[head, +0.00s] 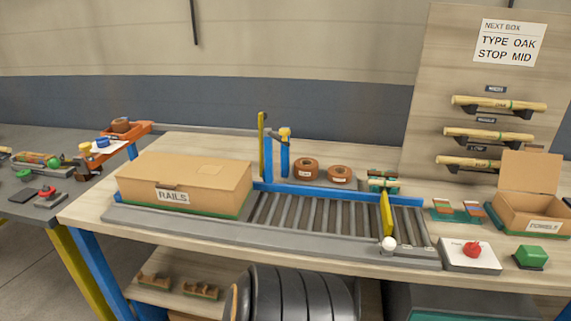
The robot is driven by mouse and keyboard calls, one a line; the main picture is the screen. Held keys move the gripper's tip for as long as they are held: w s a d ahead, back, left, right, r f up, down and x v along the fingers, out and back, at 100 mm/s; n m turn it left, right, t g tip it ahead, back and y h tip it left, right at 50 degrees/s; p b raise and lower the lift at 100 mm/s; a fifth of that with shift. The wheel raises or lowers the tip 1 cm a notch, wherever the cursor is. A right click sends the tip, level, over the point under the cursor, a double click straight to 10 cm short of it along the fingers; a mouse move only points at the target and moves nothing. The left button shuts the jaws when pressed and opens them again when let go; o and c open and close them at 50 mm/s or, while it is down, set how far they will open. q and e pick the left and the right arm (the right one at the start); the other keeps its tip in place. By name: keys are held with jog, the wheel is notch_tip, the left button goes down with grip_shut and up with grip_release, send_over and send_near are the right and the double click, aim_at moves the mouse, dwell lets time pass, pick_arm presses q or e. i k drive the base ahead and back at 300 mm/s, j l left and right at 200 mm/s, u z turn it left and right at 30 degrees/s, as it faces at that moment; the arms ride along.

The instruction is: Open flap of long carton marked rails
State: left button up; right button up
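The long carton marked RAILS (185,180) is a brown cardboard box at the left end of the roller conveyor. Its white label (173,197) faces me on the front side. The top of the carton looks flat and shut, and a small dark notch or tab shows at the front top edge above the label. Neither my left gripper nor my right gripper shows in the head view, so nothing of mine touches the carton.
Rollers (310,215) run right of the carton to a yellow stop (386,213). An open carton (530,203) stands at the far right. A red button (472,249) and green block (531,256) sit along the front edge. Tape rolls (306,169) lie behind the rollers.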

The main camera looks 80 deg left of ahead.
aim_at(170, 170)
jog(key=u, duration=3.65)
